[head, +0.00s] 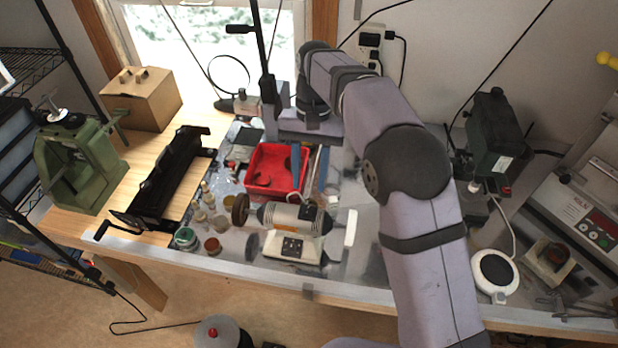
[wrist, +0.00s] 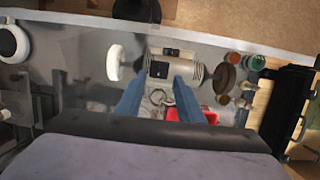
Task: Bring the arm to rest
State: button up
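My gripper (head: 308,176) points down over the middle of the bench, beside the red tray. Its two blue fingers stand apart with nothing held between them. In the wrist view the fingers of my gripper (wrist: 160,78) are also apart, and the bench polisher (wrist: 172,70) shows behind and between their tips. The polisher (head: 292,216) has a white wheel and a brown wheel, and stands nearer the bench's front edge than the gripper. Whether the fingertips touch anything below is hard to tell.
The red tray (head: 268,170) lies close to the left finger. Small jars (head: 212,246) stand left of the polisher. A black tool (head: 170,175), green machine (head: 80,165) and cardboard box (head: 142,98) are farther left. A dark green machine (head: 492,135) and round white device (head: 494,273) stand right.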

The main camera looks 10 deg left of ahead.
jog(key=shift+d, duration=0.1)
jog(key=s+d+f+t+b, duration=0.1)
jog(key=s+d+f, duration=0.4)
jog(key=s+d, duration=0.4)
jog(key=s+d+f+t+b, duration=0.2)
jog(key=s+d+f, duration=0.4)
jog(key=d, duration=0.9)
jog(key=s, duration=0.2)
jog(key=shift+s+d, duration=0.25)
jog(key=shift+s, duration=0.1)
jog(key=shift+f, duration=0.1)
